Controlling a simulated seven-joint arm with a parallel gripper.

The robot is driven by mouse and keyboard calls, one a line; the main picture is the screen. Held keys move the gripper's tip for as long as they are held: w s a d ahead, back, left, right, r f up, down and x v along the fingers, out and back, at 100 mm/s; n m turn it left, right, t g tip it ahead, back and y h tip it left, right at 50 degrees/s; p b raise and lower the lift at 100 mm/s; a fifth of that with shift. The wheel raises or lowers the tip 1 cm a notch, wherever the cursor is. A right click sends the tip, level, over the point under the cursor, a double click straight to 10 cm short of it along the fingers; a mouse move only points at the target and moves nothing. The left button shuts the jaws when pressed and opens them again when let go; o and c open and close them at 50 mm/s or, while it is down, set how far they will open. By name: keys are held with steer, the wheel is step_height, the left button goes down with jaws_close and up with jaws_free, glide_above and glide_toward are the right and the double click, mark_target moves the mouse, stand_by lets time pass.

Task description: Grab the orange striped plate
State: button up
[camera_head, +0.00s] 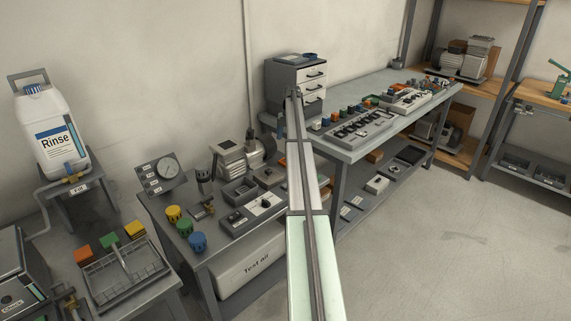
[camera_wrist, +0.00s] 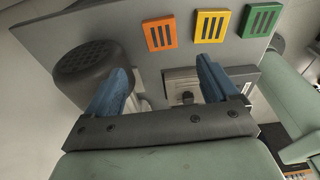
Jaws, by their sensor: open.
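The orange striped plate (camera_wrist: 159,34) shows in the wrist view, a small orange rectangle with dark slots, lying flat on a grey panel (camera_wrist: 125,28). A yellow striped plate (camera_wrist: 210,25) and a green striped plate (camera_wrist: 258,20) lie to its right in a row. My gripper (camera_wrist: 160,75) has two blue fingers, spread apart with nothing held between them. The orange plate is beyond the fingertips, above the gap between them in the picture, and apart from them. In the head view my arm reaches toward the drawer cabinet; I cannot clearly make out the fingers or this plate there.
In the wrist view a dark round mesh-topped object (camera_wrist: 90,65) is beside the left finger, and a pale block with a dark knob (camera_wrist: 184,92) shows between the fingers. In the head view the drawer cabinet (camera_head: 313,85) stands on a long bench crowded with devices.

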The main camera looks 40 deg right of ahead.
steer(key=f, duration=0.5)
steer(key=shift+a+f, duration=0.2)
steer(key=shift+a, duration=0.15)
steer(key=shift+s+a+f, duration=0.1)
steer(key=shift+f, duration=1.25)
steer(key=shift+s+f, duration=0.1)
steer(key=shift+f, duration=1.2)
steer(key=c, duration=1.2)
